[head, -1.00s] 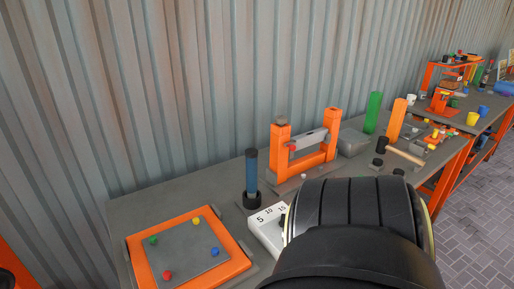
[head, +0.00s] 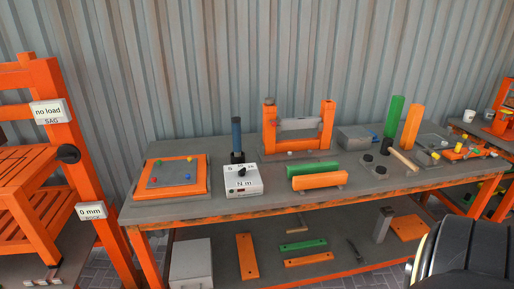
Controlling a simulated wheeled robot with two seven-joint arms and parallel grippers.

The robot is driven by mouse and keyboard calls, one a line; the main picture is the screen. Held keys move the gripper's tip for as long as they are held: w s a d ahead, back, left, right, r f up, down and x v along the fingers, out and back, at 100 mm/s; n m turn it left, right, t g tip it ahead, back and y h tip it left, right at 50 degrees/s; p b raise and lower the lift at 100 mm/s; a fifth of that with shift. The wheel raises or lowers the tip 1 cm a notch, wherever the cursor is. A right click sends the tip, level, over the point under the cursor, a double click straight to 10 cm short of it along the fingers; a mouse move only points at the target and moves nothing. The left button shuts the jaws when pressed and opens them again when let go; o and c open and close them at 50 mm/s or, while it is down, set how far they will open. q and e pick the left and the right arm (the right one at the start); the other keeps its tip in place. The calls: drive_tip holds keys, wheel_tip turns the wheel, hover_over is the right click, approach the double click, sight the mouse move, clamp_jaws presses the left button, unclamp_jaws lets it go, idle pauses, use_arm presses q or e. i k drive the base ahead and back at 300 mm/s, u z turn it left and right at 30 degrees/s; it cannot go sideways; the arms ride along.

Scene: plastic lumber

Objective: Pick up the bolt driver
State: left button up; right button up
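What looks like the bolt driver (head: 236,134), with a blue handle, stands upright in a black holder (head: 237,157) at the back left of the grey workbench (head: 215,208). It is just behind a white box (head: 242,180) marked "N m" with a dark knob. Neither of my grippers shows. Only a black part of my own arm is at the bottom right corner, well away from the driver.
An orange-framed plate (head: 171,178) with coloured knobs lies left of the driver. An orange frame (head: 298,128) and green and orange bars (head: 320,181) are to the right. An orange rack (head: 88,160) stands at the far left. A lower shelf holds planks.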

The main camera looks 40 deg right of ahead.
sight(236, 121)
drive_tip(key=z, duration=0.7)
drive_tip(key=i, duration=0.3)
